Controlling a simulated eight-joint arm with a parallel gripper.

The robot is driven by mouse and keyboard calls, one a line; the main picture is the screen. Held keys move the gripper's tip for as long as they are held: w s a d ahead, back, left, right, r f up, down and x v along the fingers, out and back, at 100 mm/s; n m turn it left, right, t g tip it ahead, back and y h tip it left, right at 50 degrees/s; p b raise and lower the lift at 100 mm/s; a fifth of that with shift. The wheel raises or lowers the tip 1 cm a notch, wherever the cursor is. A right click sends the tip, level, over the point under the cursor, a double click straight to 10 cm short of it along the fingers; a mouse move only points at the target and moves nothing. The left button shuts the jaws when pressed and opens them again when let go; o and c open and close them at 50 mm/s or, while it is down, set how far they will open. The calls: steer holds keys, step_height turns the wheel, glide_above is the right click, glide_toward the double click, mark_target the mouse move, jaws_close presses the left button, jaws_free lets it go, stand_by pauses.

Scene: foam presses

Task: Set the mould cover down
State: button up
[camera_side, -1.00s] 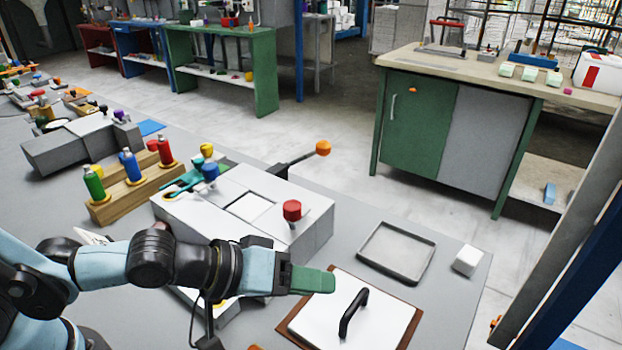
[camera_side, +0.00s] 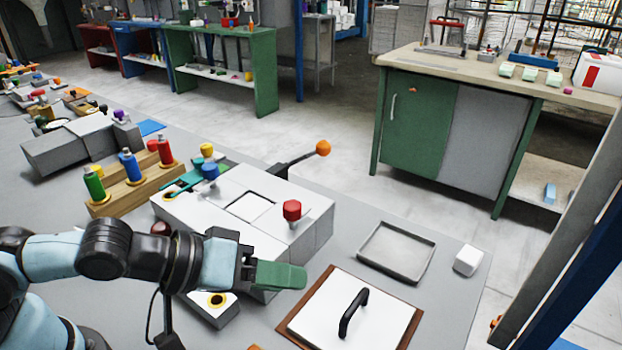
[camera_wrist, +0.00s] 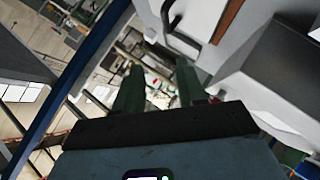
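The mould cover is a white square plate (camera_side: 320,309) with a black bar handle (camera_side: 353,313). It lies flat on a brown board (camera_side: 410,325) at the front of the bench. My gripper (camera_side: 300,278) has green fingers and is to the left of the cover, apart from the handle. In the wrist view the two fingers of my gripper (camera_wrist: 158,75) stand apart with nothing between them. The cover's black handle (camera_wrist: 182,38) also shows there, at the top, beyond the right finger.
A white press block (camera_side: 318,228) with a red knob (camera_side: 291,210) stands behind my gripper. A lever with an orange ball (camera_side: 323,148) sticks out behind it. A grey tray (camera_side: 375,273) and a white block (camera_side: 468,260) are at the right. A wooden rack (camera_side: 137,192) holds coloured bottles.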

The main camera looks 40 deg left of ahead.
steer(key=w+a+y, duration=0.1)
steer(key=a, duration=0.2)
steer(key=w+a+m+y, duration=0.1)
steer(key=w+a+y, duration=0.1)
steer(key=a, duration=0.2)
steer(key=w+a+y, duration=0.1)
steer(key=a, duration=0.3)
steer(key=shift+w+r+g, duration=0.1)
steer(key=shift+w+g, duration=0.05)
steer(key=shift+g, duration=0.15)
steer(key=s+a+r+m+g+y, duration=0.1)
steer(key=a+m+y, duration=0.1)
steer(key=a, duration=0.7)
steer(key=shift+g+y, duration=0.4)
